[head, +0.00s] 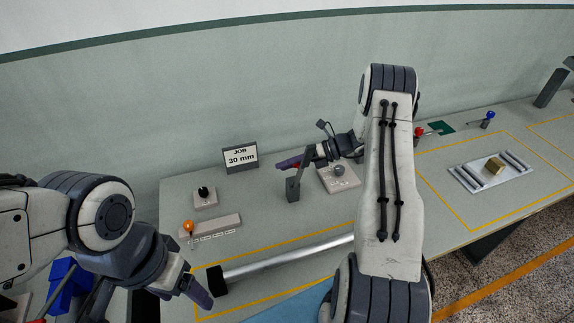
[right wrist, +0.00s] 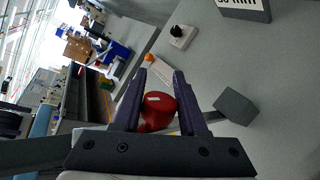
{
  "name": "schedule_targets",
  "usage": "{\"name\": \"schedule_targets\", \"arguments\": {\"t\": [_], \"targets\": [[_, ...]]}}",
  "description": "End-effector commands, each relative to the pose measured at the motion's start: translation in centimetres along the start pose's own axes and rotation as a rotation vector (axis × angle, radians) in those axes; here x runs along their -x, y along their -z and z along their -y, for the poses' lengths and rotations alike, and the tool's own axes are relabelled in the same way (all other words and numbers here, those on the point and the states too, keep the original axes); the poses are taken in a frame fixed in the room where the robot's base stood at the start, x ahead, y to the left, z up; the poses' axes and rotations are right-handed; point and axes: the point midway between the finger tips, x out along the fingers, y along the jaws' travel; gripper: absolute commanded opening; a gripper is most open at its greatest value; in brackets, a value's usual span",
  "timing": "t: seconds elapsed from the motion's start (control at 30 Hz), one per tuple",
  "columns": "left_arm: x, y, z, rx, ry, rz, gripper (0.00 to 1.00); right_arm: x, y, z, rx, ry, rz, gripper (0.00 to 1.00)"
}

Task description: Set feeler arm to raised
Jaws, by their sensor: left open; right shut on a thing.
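A dark grey post (head: 293,190) stands on the table left of a white dial box, with a dark bar (head: 306,160) leaning up and to the right beside it. I take this to be the feeler arm's stand; how the arm joins it is hidden. My right gripper (head: 290,163) is at the post's top. In the right wrist view its fingers (right wrist: 158,88) are shut on a red knob (right wrist: 159,106); a grey block (right wrist: 236,105) shows to the right. My left gripper (head: 198,290) is open and empty near the front left of the table.
A silver roller (head: 290,258) with a black end lies in front. A box with an orange-knobbed lever (head: 189,228), a black knob box (head: 204,196) and a "JOB 30 mm" sign (head: 240,157) stand left. A tray (head: 475,182) with a brass block is at right.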

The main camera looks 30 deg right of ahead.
Motion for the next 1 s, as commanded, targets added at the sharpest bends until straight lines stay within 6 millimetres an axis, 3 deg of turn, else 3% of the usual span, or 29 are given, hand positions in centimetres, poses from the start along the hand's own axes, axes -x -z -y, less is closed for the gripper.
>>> {"name": "schedule_targets", "arguments": {"t": [0.03, 0.07, 0.1, 0.13, 0.57, 1.0], "targets": [[-0.1, 0.0, 0.0, 0.000, 0.000, 0.000, 0.74, -0.2, 0.2, 0.3, -0.001, 0.006, -0.001, 0.00], [-0.1, 0.0, 0.0, 0.000, 0.000, 0.000, 0.74, -0.2, 0.2, 0.3, -0.001, 0.006, -0.002, 0.45], [-0.1, 0.0, 0.0, 0.000, 0.000, 0.000, 0.74, -0.2, 0.2, 0.3, -0.001, 0.005, -0.002, 0.61], [-0.1, 0.0, 0.0, 0.000, 0.000, 0.000, 0.74, -0.2, 0.2, 0.3, -0.002, 0.005, -0.002, 0.69], [-0.5, 0.0, 0.0, 0.000, 0.000, 0.000, 0.74, 0.8, 0.2, 0.3, 0.000, 0.005, 0.001, 0.69], [-3.3, -0.2, 0.2, -0.002, 0.000, 0.000, 0.74, 8.6, 0.2, 0.4, 0.002, 0.005, -0.001, 0.69]]}}
